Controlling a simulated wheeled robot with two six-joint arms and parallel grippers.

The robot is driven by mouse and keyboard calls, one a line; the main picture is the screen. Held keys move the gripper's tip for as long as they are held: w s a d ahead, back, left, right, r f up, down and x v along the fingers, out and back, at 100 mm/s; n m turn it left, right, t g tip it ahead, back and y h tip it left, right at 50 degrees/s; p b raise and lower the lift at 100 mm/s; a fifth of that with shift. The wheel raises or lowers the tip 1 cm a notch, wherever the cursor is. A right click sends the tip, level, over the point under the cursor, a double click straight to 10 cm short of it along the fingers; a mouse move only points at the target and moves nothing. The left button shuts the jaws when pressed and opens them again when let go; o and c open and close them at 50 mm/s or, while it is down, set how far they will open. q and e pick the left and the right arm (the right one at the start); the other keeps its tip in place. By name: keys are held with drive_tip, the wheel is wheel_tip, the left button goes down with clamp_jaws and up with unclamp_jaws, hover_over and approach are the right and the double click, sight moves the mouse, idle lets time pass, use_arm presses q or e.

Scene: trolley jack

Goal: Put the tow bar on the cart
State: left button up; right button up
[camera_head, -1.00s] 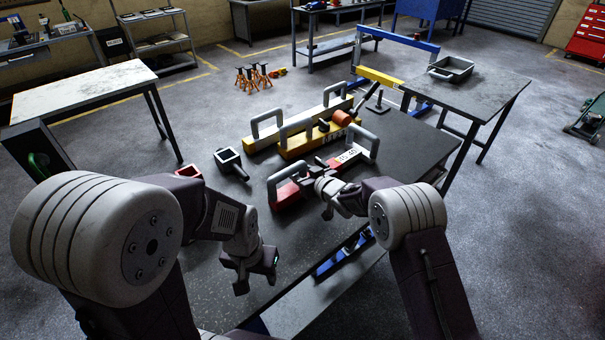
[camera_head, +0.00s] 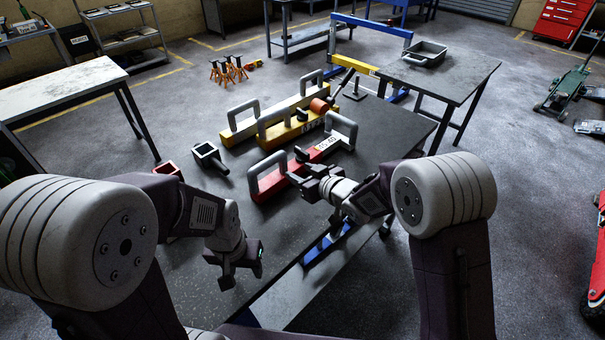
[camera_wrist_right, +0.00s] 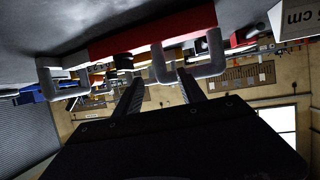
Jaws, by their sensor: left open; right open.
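A red-and-white bar with two grey handles (camera_head: 297,168) lies on the dark bench (camera_head: 243,208); its red part shows in the right wrist view (camera_wrist_right: 130,40). Behind it lie yellow bars (camera_head: 270,128) with grey handles. I cannot tell which one is the tow bar. My right gripper (camera_head: 303,180) is open beside the near side of the red-and-white bar; its fingers (camera_wrist_right: 160,85) show apart, with no bar between them. My left gripper (camera_head: 236,270) is open and empty over the near part of the bench. I cannot pick out the cart for certain.
A black square socket (camera_head: 207,156) and a red one (camera_head: 168,170) are on the bench's left side. Orange jack stands (camera_head: 228,70) are on the floor. A red jack (camera_head: 598,250) stands at the right edge.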

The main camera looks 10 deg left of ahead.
drive_tip(key=shift+s+d+r, duration=0.15)
drive_tip(key=shift+s+d, duration=0.05)
use_arm(q)
drive_tip(key=shift+w, duration=0.1)
use_arm(e)
drive_tip(key=s+d+f+m+g+h, duration=0.25)
drive_tip(key=s+d+h, duration=0.2)
drive_tip(key=d, duration=0.55)
drive_tip(key=s+d+f+m+g+h, duration=0.1)
drive_tip(key=s+d+f+m+h, duration=0.25)
drive_tip(key=s+d, duration=0.45)
drive_tip(key=s+d+f+m+g, duration=0.1)
drive_tip(key=s+d+g, duration=0.1)
drive_tip(key=s, duration=0.4)
drive_tip(key=s+d+f+m+g, duration=0.1)
drive_tip(key=s+d+g, duration=0.2)
drive_tip(key=s, duration=0.4)
drive_tip(key=shift+s+d+m+h, duration=0.15)
drive_tip(key=shift+d+m+h, duration=0.2)
drive_tip(key=shift+d, duration=0.4)
